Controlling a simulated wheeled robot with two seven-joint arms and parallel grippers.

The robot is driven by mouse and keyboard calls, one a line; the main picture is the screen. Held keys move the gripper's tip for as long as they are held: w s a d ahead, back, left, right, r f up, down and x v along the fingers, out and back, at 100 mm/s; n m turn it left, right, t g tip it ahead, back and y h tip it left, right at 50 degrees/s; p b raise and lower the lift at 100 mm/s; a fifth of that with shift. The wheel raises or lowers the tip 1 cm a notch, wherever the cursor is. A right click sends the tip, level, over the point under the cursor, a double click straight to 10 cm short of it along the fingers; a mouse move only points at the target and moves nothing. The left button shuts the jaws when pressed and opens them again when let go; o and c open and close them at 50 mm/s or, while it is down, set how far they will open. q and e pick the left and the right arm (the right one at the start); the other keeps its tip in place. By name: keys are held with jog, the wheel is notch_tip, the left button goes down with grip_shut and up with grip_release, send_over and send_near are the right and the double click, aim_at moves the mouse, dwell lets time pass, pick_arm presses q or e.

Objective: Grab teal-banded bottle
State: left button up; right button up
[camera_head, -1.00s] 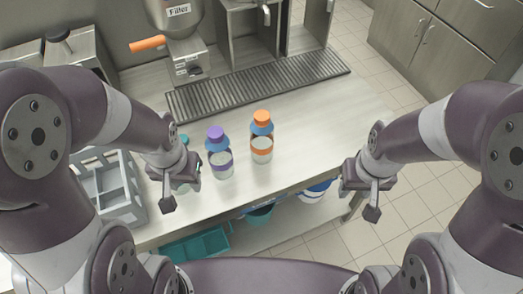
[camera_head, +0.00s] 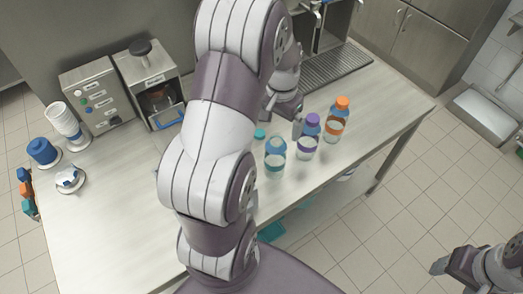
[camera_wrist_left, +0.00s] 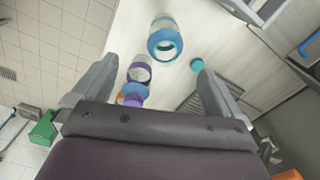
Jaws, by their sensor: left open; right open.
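The teal-banded bottle (camera_head: 275,160) stands upright and uncapped on the counter, nearest the front of the row. In the left wrist view the teal-banded bottle (camera_wrist_left: 162,27) shows its open blue neck, beyond the fingertips. A teal cap (camera_head: 260,133) lies on the counter just behind it; it also shows in the wrist view (camera_wrist_left: 197,64). My left gripper (camera_head: 283,118) is open and empty, above and behind the bottle, its fingers (camera_wrist_left: 157,72) apart and touching nothing that I can see. My right gripper (camera_head: 440,266) is open at the lower right, far from the bottles.
A purple-capped bottle (camera_head: 307,142) and an orange-capped bottle (camera_head: 336,122) stand close to the right. A machine with a blue-handled tray (camera_head: 150,85), stacked white cups (camera_head: 63,121) and a blue stack (camera_head: 43,152) are at left. My left arm hides the counter's middle.

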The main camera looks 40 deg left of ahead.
pick_arm(q)
jog(key=shift+w+a+f, duration=0.1)
jog(key=shift+w+a, duration=0.05)
jog(key=shift+a, duration=0.3)
jog(key=shift+w+a+f, duration=0.1)
jog(key=shift+w+a, duration=0.05)
jog(key=shift+a, duration=0.3)
jog(key=p, duration=0.1)
send_over(276, 146)
jog(key=w+a, duration=0.1)
jog(key=w, duration=0.1)
notch_tip(276, 146, down, 4)
jog(key=shift+s, duration=0.1)
notch_tip(276, 146, down, 8)
jog(key=p, duration=0.3)
jog(key=shift+s+r, duration=0.15)
jog(key=shift+r, duration=0.05)
jog(key=shift+f, duration=0.25)
jog(key=c, duration=1.4)
pick_arm(e)
jog(key=r, duration=0.4)
jog(key=shift+w+d+r, duration=0.25)
jog(key=shift+w+r, duration=0.05)
jog(key=shift+w, duration=0.1)
